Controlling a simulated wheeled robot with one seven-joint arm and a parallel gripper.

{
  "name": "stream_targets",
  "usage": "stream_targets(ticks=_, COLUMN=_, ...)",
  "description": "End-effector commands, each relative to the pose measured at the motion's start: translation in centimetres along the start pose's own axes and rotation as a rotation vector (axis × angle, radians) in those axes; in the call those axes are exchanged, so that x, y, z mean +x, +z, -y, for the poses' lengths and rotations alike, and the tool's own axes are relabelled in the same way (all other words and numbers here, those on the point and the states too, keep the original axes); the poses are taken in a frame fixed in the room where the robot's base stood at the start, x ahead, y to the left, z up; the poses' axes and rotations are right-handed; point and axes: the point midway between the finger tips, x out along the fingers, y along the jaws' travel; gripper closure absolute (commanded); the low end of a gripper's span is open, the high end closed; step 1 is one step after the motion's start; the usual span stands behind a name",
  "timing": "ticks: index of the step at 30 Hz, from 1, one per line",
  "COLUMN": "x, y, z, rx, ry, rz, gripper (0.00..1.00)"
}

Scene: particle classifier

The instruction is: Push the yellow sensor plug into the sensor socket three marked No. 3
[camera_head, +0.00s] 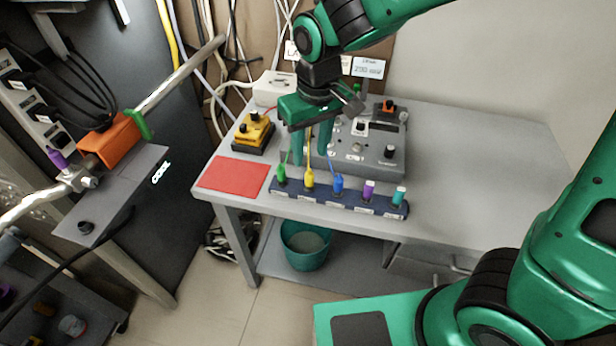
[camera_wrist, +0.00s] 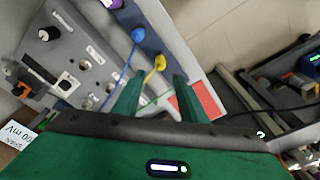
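The yellow sensor plug (camera_head: 309,179) stands upright in the dark blue holder strip (camera_head: 328,193) at the table's front edge, between the green and blue plugs. My gripper (camera_head: 312,157) is open above it, fingers pointing down. In the wrist view the yellow plug (camera_wrist: 160,63) shows just beyond and between the open fingertips (camera_wrist: 158,77), with nothing gripped. The grey sensor panel (camera_head: 365,150) stands behind the strip, partly hidden by my gripper. Its round sockets (camera_wrist: 85,65) show in the wrist view; their numbers are too small to read.
Green (camera_head: 281,173), blue (camera_head: 337,183), purple (camera_head: 368,189) and teal (camera_head: 398,196) plugs share the strip. A red mat (camera_head: 233,175) and a yellow box (camera_head: 254,131) lie to the left. The table's right side is clear. Thin cables run up from some plugs.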

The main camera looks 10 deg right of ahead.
Motion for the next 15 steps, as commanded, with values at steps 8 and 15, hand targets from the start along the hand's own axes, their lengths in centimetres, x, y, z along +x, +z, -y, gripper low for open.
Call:
stream_targets(ticks=8, x=3.0, y=0.1, z=-0.1, rx=0.002, ry=0.001, rz=0.002, gripper=0.62)
stream_targets(ticks=15, x=5.4, y=0.5, z=-0.1, rx=0.001, ry=0.001, rz=0.004, gripper=0.62)
